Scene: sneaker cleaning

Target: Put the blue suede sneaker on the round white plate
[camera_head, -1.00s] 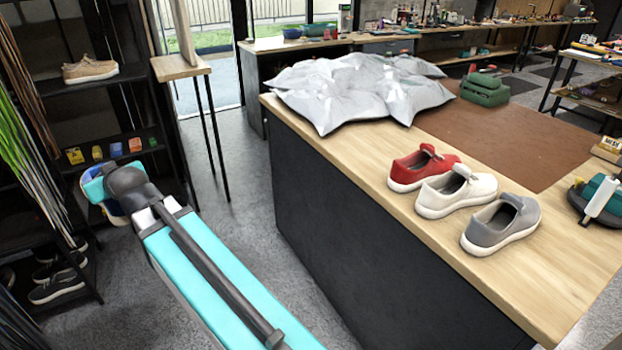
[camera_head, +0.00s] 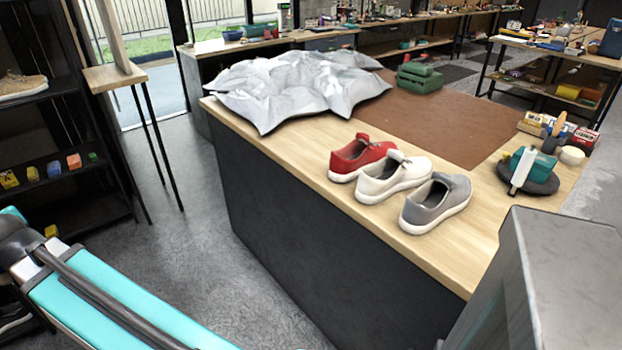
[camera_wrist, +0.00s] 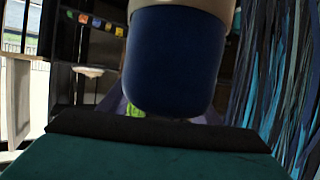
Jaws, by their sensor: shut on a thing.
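The blue suede sneaker (camera_wrist: 170,65) fills the upper middle of the wrist view, with its pale sole at the top edge. My gripper (camera_wrist: 160,112) is shut on it. The fingers are mostly hidden behind the sneaker and the dark edge below it. In the head view my arm reaches off the left edge, and the gripper and sneaker are out of sight there.
A wooden-topped counter (camera_head: 440,250) holds red (camera_head: 360,158), white (camera_head: 392,180) and grey (camera_head: 436,205) sneakers along its near edge. A dark round tray (camera_head: 540,184) stands right of them. A grey block (camera_head: 565,285) blocks the lower right. Dark shelves (camera_head: 60,205) stand left; grey floor between is clear.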

